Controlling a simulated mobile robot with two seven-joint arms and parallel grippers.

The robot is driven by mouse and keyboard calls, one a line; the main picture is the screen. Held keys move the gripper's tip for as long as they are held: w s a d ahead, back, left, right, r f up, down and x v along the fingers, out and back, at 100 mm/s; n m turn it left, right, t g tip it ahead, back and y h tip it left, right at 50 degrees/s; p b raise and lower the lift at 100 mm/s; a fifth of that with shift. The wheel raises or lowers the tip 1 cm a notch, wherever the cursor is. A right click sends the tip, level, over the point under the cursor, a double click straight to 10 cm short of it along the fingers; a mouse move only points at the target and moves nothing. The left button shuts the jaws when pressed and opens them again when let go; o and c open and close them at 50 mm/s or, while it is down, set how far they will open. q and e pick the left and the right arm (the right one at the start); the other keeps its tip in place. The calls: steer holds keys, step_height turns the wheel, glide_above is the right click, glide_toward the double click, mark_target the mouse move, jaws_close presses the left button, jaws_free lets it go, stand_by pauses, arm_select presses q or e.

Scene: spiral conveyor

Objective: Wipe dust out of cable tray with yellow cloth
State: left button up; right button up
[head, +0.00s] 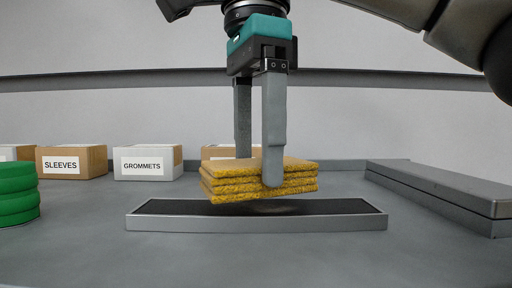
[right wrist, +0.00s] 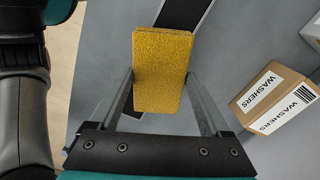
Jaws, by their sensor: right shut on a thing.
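A folded yellow cloth (head: 222,190) in several layers is held between the fingers of my right gripper (head: 258,170). The cloth also shows in the right wrist view (right wrist: 160,75), with a finger on each side. The cable tray (head: 180,225) is a long, shallow grey channel with a dark inside, lying across the table below the cloth. The cloth seems to hang just above it and hides part of its back edge. A faint pale patch, perhaps dust, shows on the dark inside under the cloth. My left gripper is not in view.
Boxes labelled SLEEVES (head: 75,162) and GROMMETS (head: 148,162) stand behind, with another partly hidden by the cloth. Green stacked rings (head: 17,193) are at the left. A long grey slab (head: 440,190) lies at the right. A WASHERS box (right wrist: 275,98) shows in the wrist view.

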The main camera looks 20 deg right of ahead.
mark_target(257, 176)
steer(key=shift+f+b, duration=0.55)
steer(key=shift+f, duration=0.2)
steer(key=shift+f, duration=0.1)
stand_by(0.7)
steer(key=shift+s+a, duration=0.2)
steer(key=shift+s, duration=0.6)
